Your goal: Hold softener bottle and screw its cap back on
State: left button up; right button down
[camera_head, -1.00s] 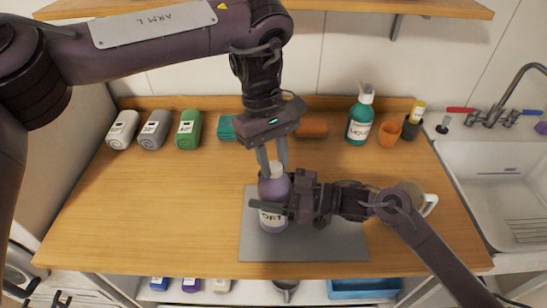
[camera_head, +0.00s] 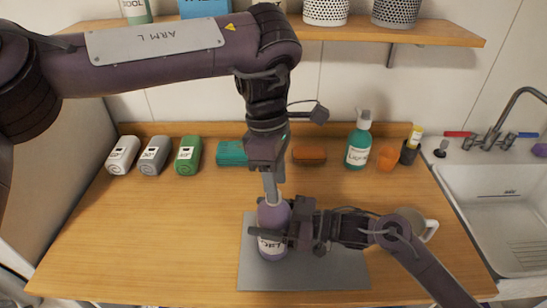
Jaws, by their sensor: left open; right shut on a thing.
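The softener bottle (camera_head: 273,216) is purple with a white label and stands upright on a grey mat (camera_head: 330,278) in the camera_head view. My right gripper (camera_head: 268,233) comes in from the right and is shut around the bottle's middle. My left gripper (camera_head: 271,188) points down from above at the bottle's top. It is open, with its fingers almost in line with each other in this view. The white cap at the bottle's top is mostly hidden by the fingers, so I cannot tell how it sits on the neck.
A green pump bottle (camera_head: 359,140), an orange cup (camera_head: 387,158) and a mug (camera_head: 416,223) are to the right, before the sink (camera_head: 500,190).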

pick_arm(q)
jog(key=n, duration=0.2)
jog(key=r+n, duration=0.1)
jog(key=n, duration=0.3)
jog(key=shift+d+r+n+t, duration=0.1)
jog(key=shift+r+n+t, duration=0.2)
jog(key=n, duration=0.3)
jog(key=r+n, duration=0.1)
jog(key=n, duration=0.2)
jog(key=shift+r+y, duration=0.15)
jog(key=shift+y, duration=0.15)
jog(key=n, duration=0.3)
jog(key=r+n+t, duration=0.1)
jog(key=n, duration=0.2)
jog(key=shift+s+r, duration=0.1)
jog(key=shift+r, duration=0.05)
jog(key=n, duration=0.2)
jog(key=r+n, duration=0.1)
jog(key=n, duration=0.4)
jog(key=shift+a+r+y, duration=0.15)
jog(key=shift+a+y, duration=0.15)
jog(key=shift+y, duration=0.1)
send_near(274, 225)
jog(key=shift+w+f, duration=1.65)
jog(key=shift+f, duration=0.15)
